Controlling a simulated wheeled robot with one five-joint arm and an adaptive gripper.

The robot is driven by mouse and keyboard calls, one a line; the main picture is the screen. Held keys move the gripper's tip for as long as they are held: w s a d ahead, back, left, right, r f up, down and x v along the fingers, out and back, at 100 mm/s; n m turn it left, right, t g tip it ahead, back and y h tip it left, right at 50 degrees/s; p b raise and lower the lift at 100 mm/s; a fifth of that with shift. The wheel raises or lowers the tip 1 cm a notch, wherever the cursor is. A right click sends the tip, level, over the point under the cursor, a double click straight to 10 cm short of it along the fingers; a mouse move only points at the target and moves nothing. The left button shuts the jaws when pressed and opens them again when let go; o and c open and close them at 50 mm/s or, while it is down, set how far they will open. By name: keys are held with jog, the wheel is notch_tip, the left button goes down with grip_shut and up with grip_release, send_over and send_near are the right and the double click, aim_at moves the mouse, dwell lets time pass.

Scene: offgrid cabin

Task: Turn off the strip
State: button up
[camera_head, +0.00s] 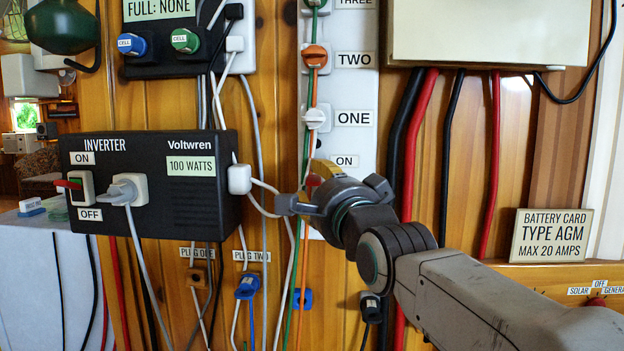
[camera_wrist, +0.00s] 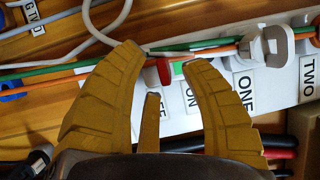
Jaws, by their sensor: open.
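The strip (camera_head: 368,95) is a tall white panel on the wood wall, with plugs beside the labels THREE, TWO and ONE and an ON label (camera_head: 345,161) lower down. Its lower part is mostly hidden behind my gripper (camera_head: 305,192) in the head view. In the wrist view, a red switch part (camera_wrist: 164,70) with a green patch (camera_wrist: 178,69) beside it shows between the tips of my open yellow fingers (camera_wrist: 160,57). The ON label (camera_wrist: 191,97) is partly covered by the right finger. I cannot tell whether the fingers touch the switch.
A black inverter (camera_head: 190,185) with its own ON/OFF switch (camera_head: 80,188) is at left. Orange and green cords (camera_wrist: 90,62) run along the strip past the fingertips. A white cable (camera_wrist: 105,35) loops nearby. Thick red and black cables (camera_head: 418,130) hang right of the strip.

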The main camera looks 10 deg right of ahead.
jog(key=shift+w, duration=0.4)
jog(key=shift+r, duration=0.1)
grip_shut()
